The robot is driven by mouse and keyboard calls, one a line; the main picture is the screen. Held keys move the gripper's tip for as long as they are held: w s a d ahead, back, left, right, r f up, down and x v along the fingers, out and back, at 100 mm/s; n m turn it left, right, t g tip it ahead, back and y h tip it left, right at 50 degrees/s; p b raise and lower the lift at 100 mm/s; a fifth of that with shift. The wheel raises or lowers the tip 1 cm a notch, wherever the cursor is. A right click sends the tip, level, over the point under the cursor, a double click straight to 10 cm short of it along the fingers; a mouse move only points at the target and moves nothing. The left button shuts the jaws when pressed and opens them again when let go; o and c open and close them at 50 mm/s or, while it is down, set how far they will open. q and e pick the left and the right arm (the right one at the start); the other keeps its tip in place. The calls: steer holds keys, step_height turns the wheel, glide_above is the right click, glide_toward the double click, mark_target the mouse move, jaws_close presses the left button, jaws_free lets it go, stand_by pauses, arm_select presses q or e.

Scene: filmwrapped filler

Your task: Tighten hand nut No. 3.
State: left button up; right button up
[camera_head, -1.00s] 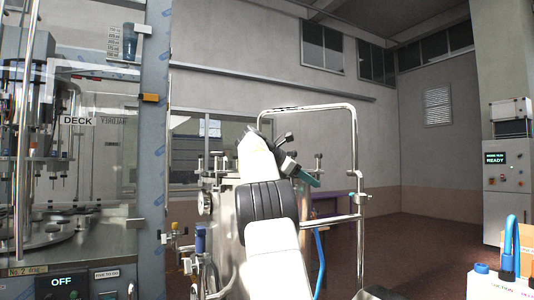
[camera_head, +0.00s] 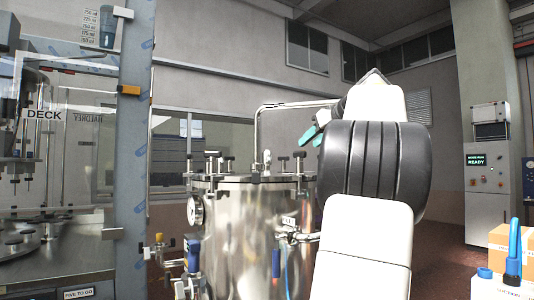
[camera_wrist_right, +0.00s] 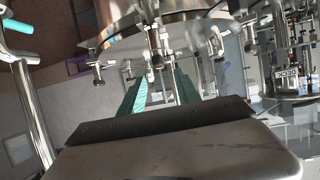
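A shiny steel tank (camera_head: 250,225) stands in the middle of the head view, with several black-topped hand nuts around its lid, such as one at the right (camera_head: 300,158) and one at the left (camera_head: 211,157). I cannot read which is No. 3. My right gripper (camera_head: 312,137) has teal fingers and is above and right of the lid, partly behind my white and black arm. In the right wrist view the teal fingers (camera_wrist_right: 160,78) stand apart. A hand nut (camera_wrist_right: 155,60) shows beyond the gap, and another (camera_wrist_right: 97,74) lies left of it. My left gripper is not in view.
A glass-walled machine marked DECK (camera_head: 44,114) stands at the left. A pressure gauge (camera_head: 195,210) and valves stick out from the tank's left side. A control cabinet (camera_head: 485,200) and a cardboard box (camera_head: 510,237) are at the right.

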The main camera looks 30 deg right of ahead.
mark_target(300, 156)
steer(key=x, duration=0.7)
steer(key=shift+w+f, duration=0.15)
steer(key=shift+w, duration=0.1)
jaws_close()
